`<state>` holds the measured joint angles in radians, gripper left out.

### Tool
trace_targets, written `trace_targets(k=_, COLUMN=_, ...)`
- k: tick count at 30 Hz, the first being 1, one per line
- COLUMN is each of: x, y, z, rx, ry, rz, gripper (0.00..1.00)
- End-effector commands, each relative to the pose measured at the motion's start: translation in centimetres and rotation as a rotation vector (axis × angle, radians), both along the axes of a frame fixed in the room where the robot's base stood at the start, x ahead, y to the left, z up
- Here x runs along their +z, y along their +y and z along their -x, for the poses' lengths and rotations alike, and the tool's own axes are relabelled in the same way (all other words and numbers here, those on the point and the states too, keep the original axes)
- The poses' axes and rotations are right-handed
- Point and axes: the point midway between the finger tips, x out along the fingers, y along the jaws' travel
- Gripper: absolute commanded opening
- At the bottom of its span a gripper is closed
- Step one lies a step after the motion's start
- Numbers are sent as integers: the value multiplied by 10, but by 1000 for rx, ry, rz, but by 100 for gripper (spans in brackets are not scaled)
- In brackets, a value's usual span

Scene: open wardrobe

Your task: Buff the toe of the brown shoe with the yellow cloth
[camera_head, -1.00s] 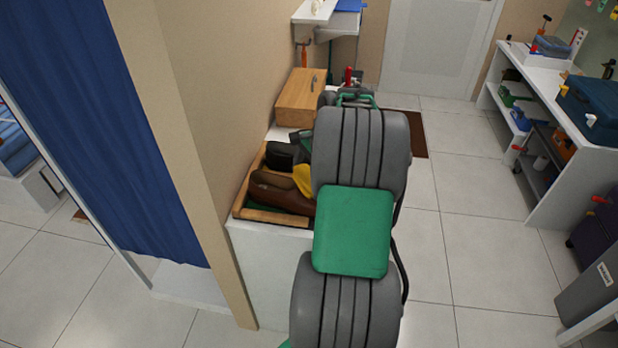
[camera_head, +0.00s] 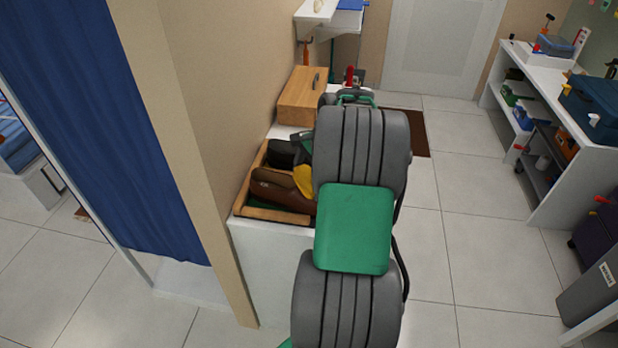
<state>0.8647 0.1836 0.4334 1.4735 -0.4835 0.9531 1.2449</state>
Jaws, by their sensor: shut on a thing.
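The brown shoe (camera_head: 275,188) lies in a shallow wooden tray on the white bench, its rounded end to the left. The yellow cloth (camera_head: 304,181) lies against the upper right part of the brown shoe, at the edge of my arm. I cannot tell exactly where the two touch. My grey and green arm covers the right part of the shoe and cloth.
The wooden tray (camera_head: 272,214) also holds a dark object (camera_head: 283,154) behind the shoe. A wooden box (camera_head: 300,95) stands farther back on the white bench (camera_head: 268,262). A beige wall (camera_head: 215,95) closes the left side. Open tiled floor (camera_head: 470,225) lies to the right.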

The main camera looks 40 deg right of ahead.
Motion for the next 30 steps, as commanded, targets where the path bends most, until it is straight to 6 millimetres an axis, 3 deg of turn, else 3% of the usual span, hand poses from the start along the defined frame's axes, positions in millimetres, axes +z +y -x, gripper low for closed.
trace_targets(k=30, x=-22, y=-40, z=63, rx=-2, ry=0, rz=-1, gripper=59)
